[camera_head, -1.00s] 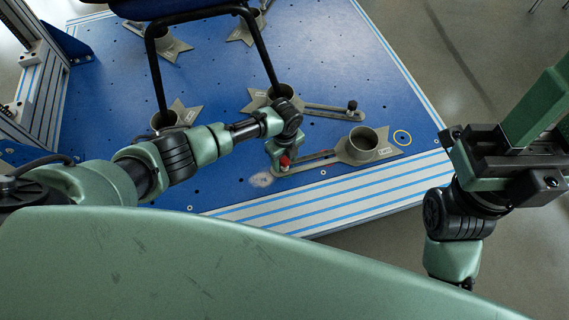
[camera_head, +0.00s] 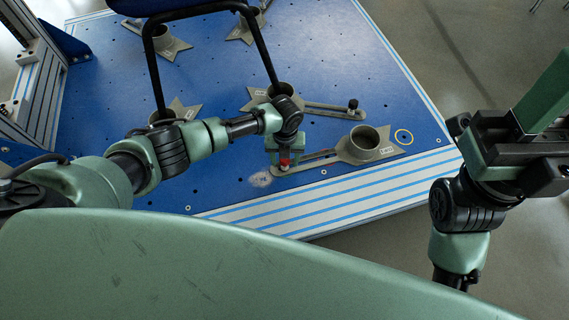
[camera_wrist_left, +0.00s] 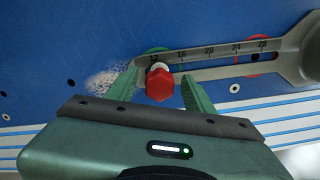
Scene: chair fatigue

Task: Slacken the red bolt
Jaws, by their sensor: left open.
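The red bolt (camera_wrist_left: 160,83) stands in the slot of a grey scaled slide arm (camera_wrist_left: 210,55), near the low end of its scale. In the head view the red bolt (camera_head: 284,162) shows just under my left gripper (camera_head: 285,158). In the left wrist view my left gripper (camera_wrist_left: 160,92) is open, with one green finger on each side of the bolt head. Touch between fingers and bolt cannot be made out. My right arm is at the right of the head view, off the blue board; its fingertips are not clearly seen.
The slide arm ends in a grey cup (camera_head: 364,144). A second slide arm with a black bolt (camera_head: 352,104) lies behind. Chair legs (camera_head: 268,60) stand in other cups on the blue board (camera_head: 225,80). A striped board edge (camera_head: 330,205) runs along the front.

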